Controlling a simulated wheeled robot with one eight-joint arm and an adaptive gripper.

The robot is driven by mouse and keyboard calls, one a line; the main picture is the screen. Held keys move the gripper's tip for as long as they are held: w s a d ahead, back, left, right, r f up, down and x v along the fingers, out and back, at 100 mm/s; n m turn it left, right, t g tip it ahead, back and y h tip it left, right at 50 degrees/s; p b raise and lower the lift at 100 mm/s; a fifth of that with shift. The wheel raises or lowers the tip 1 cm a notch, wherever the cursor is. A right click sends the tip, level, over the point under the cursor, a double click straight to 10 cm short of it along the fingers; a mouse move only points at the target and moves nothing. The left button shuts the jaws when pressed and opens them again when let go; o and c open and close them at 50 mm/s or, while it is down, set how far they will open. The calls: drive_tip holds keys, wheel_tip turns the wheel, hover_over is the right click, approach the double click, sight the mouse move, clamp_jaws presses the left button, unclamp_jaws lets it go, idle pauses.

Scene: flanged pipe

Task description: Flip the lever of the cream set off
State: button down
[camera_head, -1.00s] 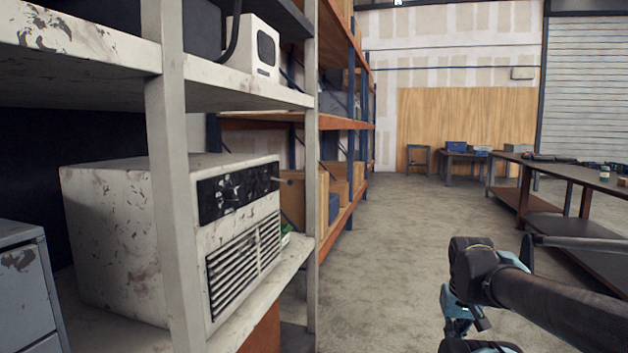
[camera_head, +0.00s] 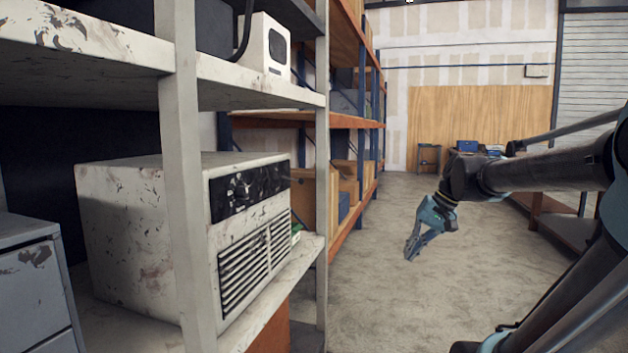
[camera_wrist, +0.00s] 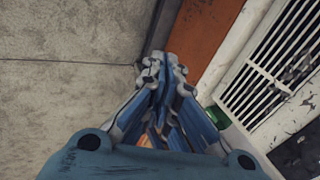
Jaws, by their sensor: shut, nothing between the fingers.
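The cream set (camera_head: 140,225) is a worn, off-white box on the middle shelf at left, partly behind a shelf post. Its front has a black control panel (camera_head: 248,190) above a slatted grille (camera_head: 255,260). The lever is too small and blurred to make out clearly now, and its setting cannot be told. My gripper (camera_head: 409,256) is blue, shut and empty. It hangs over open floor, to the right of the set and apart from it, fingers pointing down. In the wrist view the shut fingers (camera_wrist: 166,66) show, with the set's grille (camera_wrist: 275,65) at the right.
A grey shelf post (camera_head: 180,150) stands before the set, and another post (camera_head: 322,190) stands just right of it. A smaller white device (camera_head: 254,50) sits on the shelf above. A small green item (camera_wrist: 214,117) lies near the grille. The aisle floor (camera_head: 390,310) is clear.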

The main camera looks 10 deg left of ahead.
drive_tip(key=w+a+r+g+y, duration=0.3)
drive_tip(key=w+a+r+y, duration=0.4)
drive_tip(key=w+a+r, duration=1.35)
drive_tip(key=r+x, duration=0.1)
drive_tip(key=x, duration=1.2)
drive_tip(key=shift+w+a+y, duration=0.3)
drive_tip(key=shift+w+a, duration=0.05)
drive_tip(key=shift+a, duration=0.05)
